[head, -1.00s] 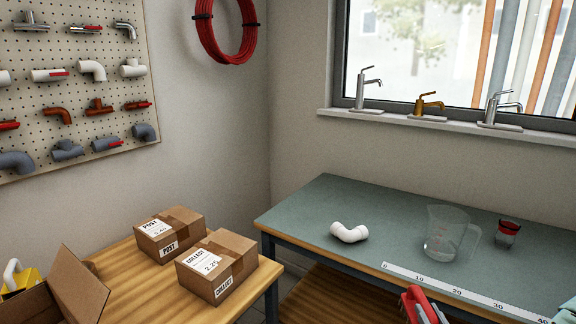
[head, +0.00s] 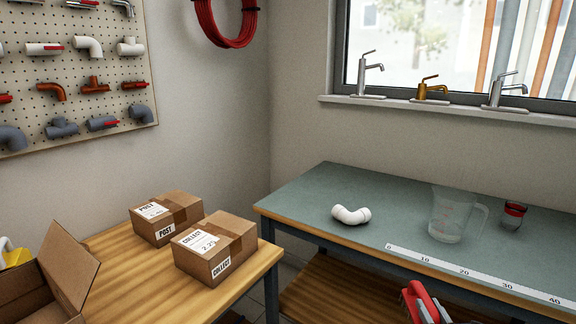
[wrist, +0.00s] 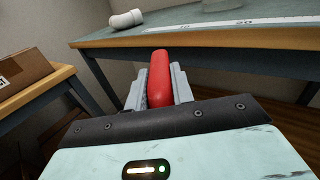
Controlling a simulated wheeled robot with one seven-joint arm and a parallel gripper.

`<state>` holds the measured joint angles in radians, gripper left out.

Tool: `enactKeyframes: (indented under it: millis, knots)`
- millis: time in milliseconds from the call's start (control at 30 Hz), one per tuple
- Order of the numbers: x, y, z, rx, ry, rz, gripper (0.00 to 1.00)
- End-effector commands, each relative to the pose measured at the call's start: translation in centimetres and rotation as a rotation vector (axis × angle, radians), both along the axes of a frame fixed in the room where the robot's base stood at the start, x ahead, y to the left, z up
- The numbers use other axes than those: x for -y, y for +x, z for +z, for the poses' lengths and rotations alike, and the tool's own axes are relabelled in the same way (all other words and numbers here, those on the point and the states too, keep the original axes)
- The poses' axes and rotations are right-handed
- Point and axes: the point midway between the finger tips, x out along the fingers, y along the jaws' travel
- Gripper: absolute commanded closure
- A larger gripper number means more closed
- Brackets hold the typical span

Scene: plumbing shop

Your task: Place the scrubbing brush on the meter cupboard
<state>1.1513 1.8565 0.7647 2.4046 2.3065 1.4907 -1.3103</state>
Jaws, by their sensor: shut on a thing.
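My gripper (wrist: 158,88) is shut on a red, rounded thing, taken to be the scrubbing brush (wrist: 159,72), which stands up between the two grey fingers in the wrist view. Its lower part is hidden by the fingers and the dark gripper body. In the head view the red brush (head: 430,300) shows at the bottom edge, in front of the blue-green workbench (head: 320,190). I see nothing that I can tell to be the meter cupboard.
On the workbench are a white pipe elbow (head: 351,215), a clear jug (head: 455,215), a small red-and-dark cup (head: 513,214) and a measuring strip (head: 480,275). Two cartons (head: 213,250) and an open box (head: 68,265) stand on a wooden table (head: 115,250) at left. Taps line the windowsill.

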Motion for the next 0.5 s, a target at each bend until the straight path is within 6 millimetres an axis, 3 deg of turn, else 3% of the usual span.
enactKeyframes:
  millis: [167,333,500]
  knots:
    - [0.0,-0.5,-2.0,-0.001,-0.002,-0.002,1.0]
    - [0.0,-3.0,-5.0,-0.003,-0.003,-0.004,1.0]
    - [0.0,-4.5,-6.5,0.001,-0.001,0.001,1.0]
